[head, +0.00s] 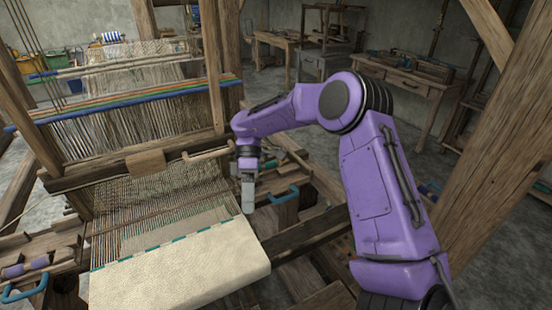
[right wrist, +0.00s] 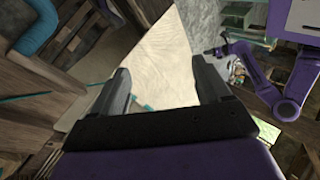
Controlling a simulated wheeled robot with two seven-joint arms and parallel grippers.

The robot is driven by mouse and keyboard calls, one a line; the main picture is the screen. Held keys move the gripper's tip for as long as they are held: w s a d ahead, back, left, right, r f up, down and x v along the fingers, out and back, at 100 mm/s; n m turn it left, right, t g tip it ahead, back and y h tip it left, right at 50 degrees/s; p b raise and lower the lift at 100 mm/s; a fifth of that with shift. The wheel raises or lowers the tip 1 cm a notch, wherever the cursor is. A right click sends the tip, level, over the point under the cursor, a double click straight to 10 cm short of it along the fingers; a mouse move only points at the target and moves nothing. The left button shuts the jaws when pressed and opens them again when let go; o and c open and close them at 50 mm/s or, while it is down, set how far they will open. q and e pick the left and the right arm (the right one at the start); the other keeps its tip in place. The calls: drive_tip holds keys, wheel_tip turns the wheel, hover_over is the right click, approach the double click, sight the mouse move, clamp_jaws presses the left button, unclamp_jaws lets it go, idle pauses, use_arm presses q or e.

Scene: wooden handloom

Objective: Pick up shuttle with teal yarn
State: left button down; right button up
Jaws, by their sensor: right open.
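My right gripper (head: 248,194) hangs fingers-down just beyond the right rear corner of the cream cloth (head: 180,270), above the right side of the loom. In the right wrist view its two fingers (right wrist: 163,88) are apart, with nothing held between them; the cloth (right wrist: 165,55) shows beyond. I cannot make out a shuttle with teal yarn for certain in either view. Small teal marks run along the cloth's far edge, and a teal bit (right wrist: 140,104) shows between the fingers. A purple arm of mine shows at the right of the wrist view; its gripper is too small to read.
The wooden loom frame (head: 213,70) and stretched warp threads (head: 150,195) stand left of my right arm. A blue handle (head: 285,195) is right of the gripper, another (head: 25,290) at far left. A thick post (head: 490,165) stands at right. Workbenches (head: 415,80) are behind.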

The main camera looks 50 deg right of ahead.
drive_tip(key=w+d, duration=0.1)
drive_tip(key=d, duration=0.1)
drive_tip(key=w+d+m+t+h, duration=0.1)
drive_tip(key=d, duration=0.2)
drive_tip(key=w+d+r+m+t+h, duration=0.1)
drive_tip(key=w+d, duration=0.1)
drive_tip(key=d, duration=0.1)
drive_tip(key=shift+d+r, duration=0.1)
drive_tip(key=shift+d, duration=0.1)
drive_tip(key=w+d+r+n+t+h, duration=0.35)
drive_tip(key=w+d+n, duration=0.25)
drive_tip(key=w+d, duration=0.35)
drive_tip(key=shift+h, duration=0.25)
drive_tip(key=f, duration=0.3)
drive_tip(key=f+p, duration=0.1)
drive_tip(key=f, duration=0.2)
drive_tip(key=s+f+p, duration=0.1)
drive_tip(key=f, duration=0.2)
drive_tip(key=shift+a, duration=0.2)
drive_tip(key=shift+d+f, duration=0.1)
drive_tip(key=shift+f, duration=0.2)
drive_tip(key=c, duration=1.2)
